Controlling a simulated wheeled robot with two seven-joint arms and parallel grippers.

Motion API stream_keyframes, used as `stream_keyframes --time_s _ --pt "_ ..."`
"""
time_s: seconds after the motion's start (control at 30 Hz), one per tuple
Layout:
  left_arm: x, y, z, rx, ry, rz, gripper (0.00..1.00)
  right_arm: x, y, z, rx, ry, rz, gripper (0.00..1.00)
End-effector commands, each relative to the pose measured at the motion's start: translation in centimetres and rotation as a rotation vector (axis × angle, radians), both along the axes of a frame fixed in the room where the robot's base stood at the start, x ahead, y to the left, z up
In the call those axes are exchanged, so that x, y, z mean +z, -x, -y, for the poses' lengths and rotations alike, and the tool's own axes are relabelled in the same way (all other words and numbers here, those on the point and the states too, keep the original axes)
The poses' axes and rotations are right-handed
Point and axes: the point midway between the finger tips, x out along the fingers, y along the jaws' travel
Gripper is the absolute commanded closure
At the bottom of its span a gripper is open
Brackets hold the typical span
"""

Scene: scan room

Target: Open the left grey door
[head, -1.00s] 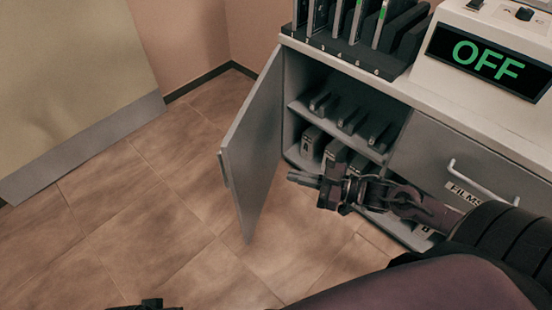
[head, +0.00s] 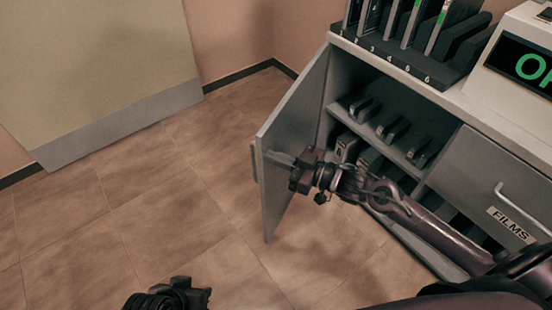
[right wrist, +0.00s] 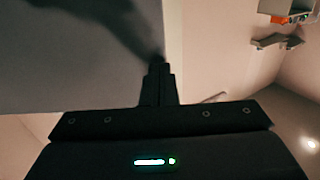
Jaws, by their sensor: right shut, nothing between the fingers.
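The left grey door (head: 292,118) of the cabinet stands swung out, well ajar, with its inner face toward my right arm. Its handle (head: 254,164) shows at the free edge, on the outer side. My right gripper (head: 279,158) is shut and empty, with its fingertips at the inner face near the free edge. Whether they touch it I cannot tell. In the right wrist view, the shut fingers (right wrist: 160,72) overlap the grey door panel (right wrist: 75,60) close to its edge. My left gripper (head: 185,294) shows partly at the bottom edge, low over the floor; its fingers are unclear.
Inside the cabinet, a shelf (head: 375,140) holds several dark cassettes. To the right is a drawer front labelled FILMS (head: 500,190). A numbered rack (head: 415,55) and a white unit with a green display (head: 530,65) stand on top. The tiled floor left of the door is clear.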

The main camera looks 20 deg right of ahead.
Motion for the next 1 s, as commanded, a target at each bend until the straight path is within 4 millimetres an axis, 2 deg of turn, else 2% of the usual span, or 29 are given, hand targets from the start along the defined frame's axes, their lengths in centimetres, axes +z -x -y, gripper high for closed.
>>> stream_keyframes --time_s 0.4,0.57,0.77,1.0 --pt "0.0 0.0 0.1 -0.001 0.002 0.004 0.64 0.0 -0.2 -0.2 -0.001 0.001 -0.001 1.0" --pt "0.0 0.0 0.1 -0.001 0.002 0.004 0.64 0.0 -0.8 -1.1 -0.02 -0.003 0.0 1.0" --pt "-0.1 0.0 0.1 -0.001 0.002 0.004 0.64 0.1 -3.4 -4.1 -0.099 -0.009 0.001 1.0" --pt "-0.3 -0.4 0.7 -0.01 0.022 0.038 0.64 0.0 -8.0 -8.3 -0.227 -0.006 0.0 1.0"
